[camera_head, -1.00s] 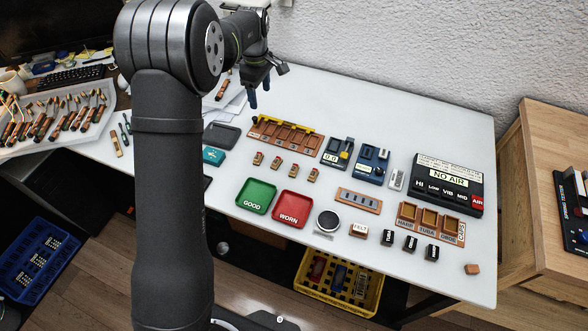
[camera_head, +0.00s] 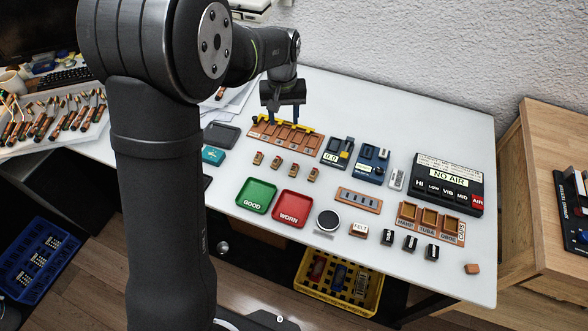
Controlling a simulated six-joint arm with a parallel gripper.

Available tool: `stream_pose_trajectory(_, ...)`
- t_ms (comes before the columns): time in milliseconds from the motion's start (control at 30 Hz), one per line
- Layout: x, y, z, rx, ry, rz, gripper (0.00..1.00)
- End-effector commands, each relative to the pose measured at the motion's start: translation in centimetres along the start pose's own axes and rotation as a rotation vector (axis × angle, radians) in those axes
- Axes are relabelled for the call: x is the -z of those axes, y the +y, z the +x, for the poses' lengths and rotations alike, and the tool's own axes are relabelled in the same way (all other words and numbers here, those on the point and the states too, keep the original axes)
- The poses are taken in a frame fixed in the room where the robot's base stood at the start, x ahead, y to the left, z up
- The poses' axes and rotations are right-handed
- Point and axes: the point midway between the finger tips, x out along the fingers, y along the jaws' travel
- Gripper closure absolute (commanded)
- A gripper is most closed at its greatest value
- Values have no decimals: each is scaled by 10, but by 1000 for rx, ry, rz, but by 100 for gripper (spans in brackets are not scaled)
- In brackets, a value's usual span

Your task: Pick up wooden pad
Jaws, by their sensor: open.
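A small brown wooden block (camera_head: 472,268), which looks like the wooden pad, lies alone near the front right edge of the white table. My gripper (camera_head: 282,117) points down above the brown wooden rack (camera_head: 286,137) at the back of the table. The gripper is far to the left of and behind the small block. I cannot tell whether the fingertips touch the rack.
Green (camera_head: 257,195) and red (camera_head: 291,208) trays lie mid-table. The table around the small block is clear.

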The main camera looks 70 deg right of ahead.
Motion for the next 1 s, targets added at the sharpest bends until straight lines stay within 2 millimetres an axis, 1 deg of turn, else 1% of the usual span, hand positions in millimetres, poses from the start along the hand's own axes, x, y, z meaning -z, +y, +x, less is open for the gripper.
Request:
stream_pose_trajectory(33,-12,5,0,0,-1,91,55)
stream_pose_trajectory(100,-24,9,0,0,-1,205,55)
stream_pose_trajectory(200,-35,12,0,0,0,320,55)
stream_pose_trajectory(367,-43,14,6,0,-2,397,55)
stream_pose_trajectory(467,-43,14,20,1,-4,402,55)
stream_pose_trajectory(800,-43,14,93,1,-5,399,55)
stream_pose_trajectory(900,-43,14,110,1,-4,398,55)
stream_pose_trajectory(1000,-43,15,120,0,-2,398,55)
